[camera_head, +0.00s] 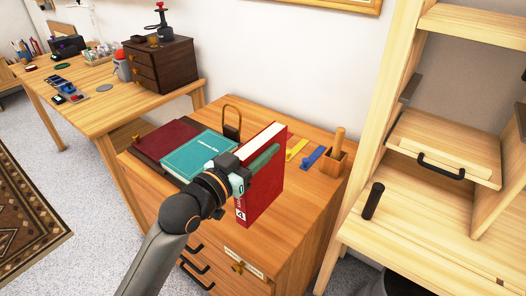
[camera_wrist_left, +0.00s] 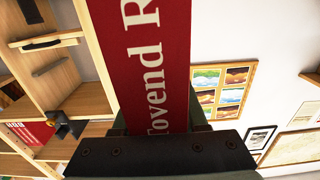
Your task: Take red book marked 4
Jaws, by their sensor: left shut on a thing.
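The red book (camera_head: 266,187) is upright above the wooden cabinet's top, with pale page edges and a white label reading 4 low on its spine. My left gripper (camera_head: 252,168) is shut on it, with one green-grey finger lying against its cover. In the left wrist view the red book (camera_wrist_left: 160,45) fills the middle, with large white letters, and runs down between the fingers of the left gripper (camera_wrist_left: 160,125). I cannot tell whether its bottom edge touches the cabinet top. My right gripper is not in view.
A teal book (camera_head: 192,153) and a dark red book (camera_head: 165,140) lie on the cabinet (camera_head: 318,170). A wooden shelf unit (camera_head: 430,215) rises on the right. A desk (camera_head: 95,95) stands at left.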

